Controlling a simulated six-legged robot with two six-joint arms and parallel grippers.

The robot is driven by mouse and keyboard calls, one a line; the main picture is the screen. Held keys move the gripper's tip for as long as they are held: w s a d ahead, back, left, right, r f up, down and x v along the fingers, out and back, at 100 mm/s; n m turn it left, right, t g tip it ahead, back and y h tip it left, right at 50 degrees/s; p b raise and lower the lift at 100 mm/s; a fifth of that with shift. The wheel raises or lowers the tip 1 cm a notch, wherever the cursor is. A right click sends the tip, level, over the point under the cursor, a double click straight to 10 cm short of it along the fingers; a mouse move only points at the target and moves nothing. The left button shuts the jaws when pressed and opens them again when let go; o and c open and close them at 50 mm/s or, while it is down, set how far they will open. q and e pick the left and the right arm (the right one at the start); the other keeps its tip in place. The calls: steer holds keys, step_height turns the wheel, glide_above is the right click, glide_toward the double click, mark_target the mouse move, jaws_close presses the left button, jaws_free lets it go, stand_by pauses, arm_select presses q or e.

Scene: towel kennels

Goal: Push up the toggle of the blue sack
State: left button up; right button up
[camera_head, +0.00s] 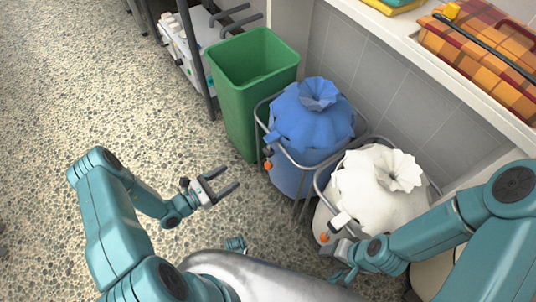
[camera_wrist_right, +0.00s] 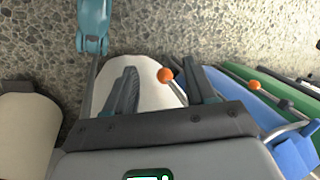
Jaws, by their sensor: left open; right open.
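The blue sack (camera_head: 308,135) hangs upright in a metal frame, its top gathered and puckered. Its small orange toggle (camera_head: 267,165) is low on the near left side, by a blue tab. In the right wrist view the blue sack (camera_wrist_right: 290,150) lies to the right, with its orange toggle (camera_wrist_right: 255,85) beyond the right finger. My left gripper (camera_head: 232,178) is open and empty, left of the blue sack and apart from it. My right gripper (camera_head: 333,262) is open by the white sack's front; between its fingers (camera_wrist_right: 158,72) the white sack's orange toggle shows in the right wrist view.
The white sack (camera_head: 375,190) stands in a frame right of the blue one, with its own orange toggle (camera_head: 324,238). A green bin (camera_head: 240,105) stands behind left. A shelf (camera_head: 400,30) with a plaid case (camera_head: 480,55) runs along the wall. The pebbled floor at left is clear.

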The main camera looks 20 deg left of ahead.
mark_target(265, 153)
arm_select(q)
steer(key=shift+m, duration=0.5)
steer(key=b+x, duration=0.3)
steer(key=x, duration=1.4)
steer(key=shift+w+r+b, duration=0.1)
steer(key=shift+w+b, duration=0.05)
steer(key=shift+b, duration=0.25)
